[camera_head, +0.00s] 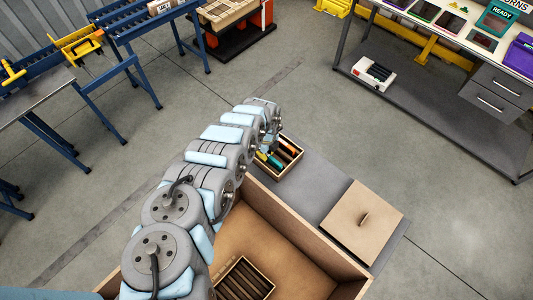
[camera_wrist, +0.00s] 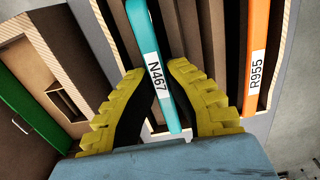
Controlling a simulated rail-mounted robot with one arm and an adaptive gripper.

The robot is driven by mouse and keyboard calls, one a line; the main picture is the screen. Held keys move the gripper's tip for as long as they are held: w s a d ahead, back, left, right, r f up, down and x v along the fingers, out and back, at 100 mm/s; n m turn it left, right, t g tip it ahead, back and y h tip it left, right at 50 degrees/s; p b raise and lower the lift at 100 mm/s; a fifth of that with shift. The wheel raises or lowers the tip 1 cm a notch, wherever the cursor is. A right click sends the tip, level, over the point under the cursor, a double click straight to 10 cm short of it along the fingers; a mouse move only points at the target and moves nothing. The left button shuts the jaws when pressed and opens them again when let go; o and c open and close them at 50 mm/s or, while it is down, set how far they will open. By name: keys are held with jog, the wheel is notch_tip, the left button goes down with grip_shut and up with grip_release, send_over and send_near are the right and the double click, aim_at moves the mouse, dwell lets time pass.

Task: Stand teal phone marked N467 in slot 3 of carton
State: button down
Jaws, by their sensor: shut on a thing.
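The teal phone marked N467 (camera_wrist: 155,75) stands on edge between the yellow-ridged fingers of my gripper (camera_wrist: 160,72) in the wrist view. The gripper is shut on it. The phone is over or in a slotted box (camera_wrist: 215,35), which also holds an orange phone marked R955 (camera_wrist: 257,45) to the right. I cannot tell how deep the teal phone sits. In the head view this small box (camera_head: 297,165) lies beyond my arm, which hides most of the gripper. A large open carton (camera_head: 325,262) stands nearer, with a slotted insert (camera_head: 245,281) inside. Slot numbers are not readable.
A cardboard lid with a handle (camera_head: 362,218) lies on the grey surface (camera_head: 315,187) to the right. The large carton's walls rise beside my arm. A green strip (camera_wrist: 28,112) shows at the left of the wrist view. Conveyors and a workbench stand farther off.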

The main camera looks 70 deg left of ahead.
jog(key=c, duration=1.2)
grip_release()
jog(key=shift+o, duration=0.2)
notch_tip(320, 180, up, 12)
jog(key=shift+r, duration=0.1)
dwell(0.3)
notch_tip(320, 180, up, 7)
jog(key=p, duration=0.8)
dwell(0.6)
